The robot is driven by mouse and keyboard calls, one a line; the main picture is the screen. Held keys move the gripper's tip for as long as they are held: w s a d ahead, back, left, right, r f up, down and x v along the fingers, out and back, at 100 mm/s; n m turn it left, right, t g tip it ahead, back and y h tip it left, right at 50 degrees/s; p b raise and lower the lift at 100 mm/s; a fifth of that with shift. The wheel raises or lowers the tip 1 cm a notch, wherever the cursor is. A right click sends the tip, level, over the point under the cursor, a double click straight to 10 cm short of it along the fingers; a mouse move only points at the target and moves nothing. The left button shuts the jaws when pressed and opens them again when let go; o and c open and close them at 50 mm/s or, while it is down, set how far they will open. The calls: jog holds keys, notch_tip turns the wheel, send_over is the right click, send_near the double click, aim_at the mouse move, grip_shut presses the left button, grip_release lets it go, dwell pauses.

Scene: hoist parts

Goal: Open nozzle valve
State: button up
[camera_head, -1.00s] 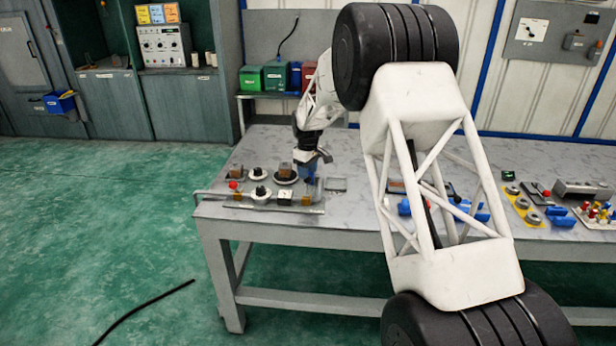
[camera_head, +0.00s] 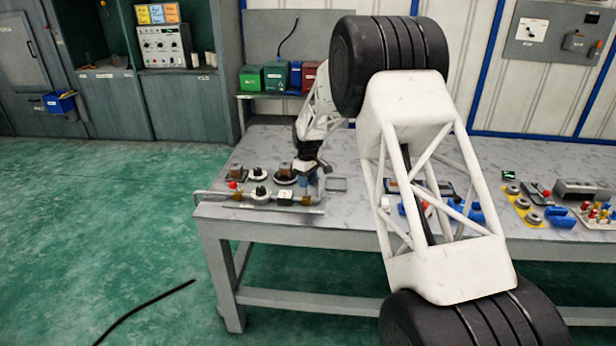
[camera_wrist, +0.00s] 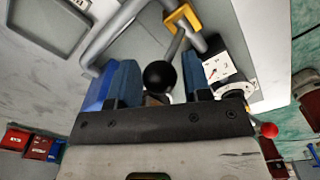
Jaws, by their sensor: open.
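In the wrist view a black ball knob (camera_wrist: 159,75) sits between the two dark blue fingers of my gripper (camera_wrist: 156,66). The fingers are open, with a visible gap on each side of the knob. The knob's stem is mostly hidden, so I cannot tell for certain that it is the nozzle valve's handle. A grey pipe (camera_wrist: 118,33) runs past the fingertips, with a yellow clamp (camera_wrist: 183,17) on it. In the head view my gripper (camera_head: 309,180) is low over the right end of the pipe-and-valve panel (camera_head: 270,205) at the table's left end.
A white gauge box (camera_wrist: 222,66) stands close to the right finger. A red ball knob (camera_wrist: 269,130) is farther right; it also shows in the head view (camera_head: 233,185). A shallow grey tray (camera_wrist: 48,25) lies to the left. Other parts, including a grey box (camera_head: 577,188), are at the table's right.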

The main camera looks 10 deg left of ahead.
jog(key=shift+s+r, duration=0.15)
jog(key=shift+s, duration=0.7)
jog(key=shift+s+r, duration=0.2)
jog(key=shift+s, duration=0.75)
